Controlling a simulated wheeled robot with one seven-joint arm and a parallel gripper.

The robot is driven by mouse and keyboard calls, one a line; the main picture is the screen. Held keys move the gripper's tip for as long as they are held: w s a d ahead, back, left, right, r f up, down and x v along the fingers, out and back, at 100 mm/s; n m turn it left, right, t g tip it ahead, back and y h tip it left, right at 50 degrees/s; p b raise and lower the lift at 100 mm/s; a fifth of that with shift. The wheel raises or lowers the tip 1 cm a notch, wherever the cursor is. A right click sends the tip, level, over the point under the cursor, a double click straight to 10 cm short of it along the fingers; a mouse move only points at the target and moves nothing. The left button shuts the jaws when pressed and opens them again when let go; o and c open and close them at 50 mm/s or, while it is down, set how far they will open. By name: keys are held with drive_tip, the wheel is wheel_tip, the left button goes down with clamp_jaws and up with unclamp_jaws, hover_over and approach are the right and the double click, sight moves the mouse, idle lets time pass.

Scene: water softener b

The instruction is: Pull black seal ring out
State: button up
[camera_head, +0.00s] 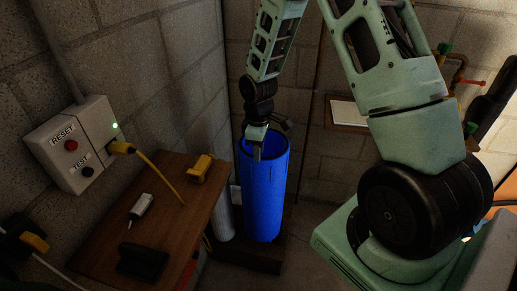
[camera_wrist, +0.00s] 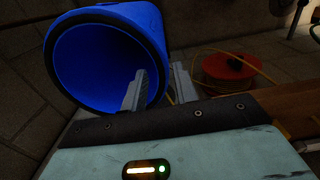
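The blue cylinder (camera_head: 263,200) stands upright and open at the top in the head view. In the wrist view the blue cylinder (camera_wrist: 150,22) fills the upper left, with its mouth facing the camera. The black seal ring (camera_wrist: 136,38) runs around its rim. My gripper (camera_head: 257,153) is at the near left of the cylinder's mouth. In the wrist view my gripper (camera_wrist: 157,80) has its fingers apart, one in front of the mouth and one to the right of the rim. The wall and ring pass between them in the picture; contact cannot be told.
A wooden table (camera_head: 100,235) at left holds a yellow item (camera_head: 199,168) and small dark and light objects. A wall box (camera_head: 75,145) has a yellow plug and cable. A grey cylinder (camera_head: 223,217) stands beside the blue one. A red round object (camera_wrist: 228,72) with yellow cable lies beyond the gripper.

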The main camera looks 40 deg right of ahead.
drive_tip(key=shift+f, duration=0.25)
clamp_jaws()
drive_tip(key=shift+r+p, duration=0.25)
drive_tip(key=shift+p, duration=0.1)
drive_tip(key=shift+r+p, duration=0.4)
drive_tip(key=shift+p, duration=0.05)
drive_tip(key=shift+r+p, duration=1.65)
drive_tip(key=shift+r, duration=0.15)
